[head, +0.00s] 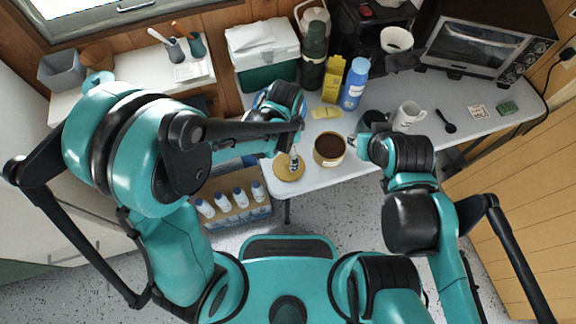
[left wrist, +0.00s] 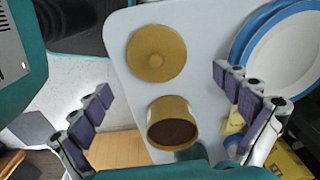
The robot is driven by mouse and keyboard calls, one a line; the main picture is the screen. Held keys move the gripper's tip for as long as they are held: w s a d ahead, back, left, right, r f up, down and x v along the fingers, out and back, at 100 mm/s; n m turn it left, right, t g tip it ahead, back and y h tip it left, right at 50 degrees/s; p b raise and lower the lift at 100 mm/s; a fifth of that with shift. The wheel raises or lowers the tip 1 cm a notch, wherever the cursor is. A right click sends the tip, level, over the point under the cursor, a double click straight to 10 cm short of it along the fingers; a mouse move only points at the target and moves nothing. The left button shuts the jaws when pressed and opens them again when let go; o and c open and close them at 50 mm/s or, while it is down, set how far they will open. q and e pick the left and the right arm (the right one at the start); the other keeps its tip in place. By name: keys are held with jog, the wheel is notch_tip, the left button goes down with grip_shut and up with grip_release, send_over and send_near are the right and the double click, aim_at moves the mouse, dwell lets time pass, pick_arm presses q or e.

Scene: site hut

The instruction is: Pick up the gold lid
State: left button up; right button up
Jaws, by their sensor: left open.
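The round gold lid (head: 287,175) lies flat near the front edge of the table, and it shows whole in the left wrist view (left wrist: 157,53). My left gripper (head: 294,160) is above the lid in the head view. In the left wrist view my left gripper (left wrist: 166,105) has its fingers spread wide with nothing between them, and the lid lies apart from them. An open gold tin (head: 329,150) with dark brown contents stands beside the lid; it also shows in the left wrist view (left wrist: 172,123). My right gripper (head: 360,142) is right of the tin, mostly hidden by its own wrist.
Blue-rimmed plates (left wrist: 285,50) lie near the lid. A yellow carton (head: 334,80), blue bottle (head: 354,84), dark green flask (head: 313,58) and cooler box (head: 263,50) stand behind. A white mug (head: 408,116) and black spoon (head: 446,121) are right. Bottles (head: 240,197) in a crate stand below.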

aim_at(288, 162)
pick_arm(q)
jog(key=f, duration=0.1)
jog(key=f+b, duration=0.1)
jog(key=f, duration=0.1)
jog(key=shift+s+d, duration=0.1)
jog(key=shift+d, duration=0.25)
notch_tip(288, 162, down, 6)
jog(key=b, duration=0.3)
jog(key=shift+s+r, duration=0.1)
jog(key=shift+r, duration=0.2)
jog(key=shift+s, duration=0.1)
jog(key=c, duration=1.2)
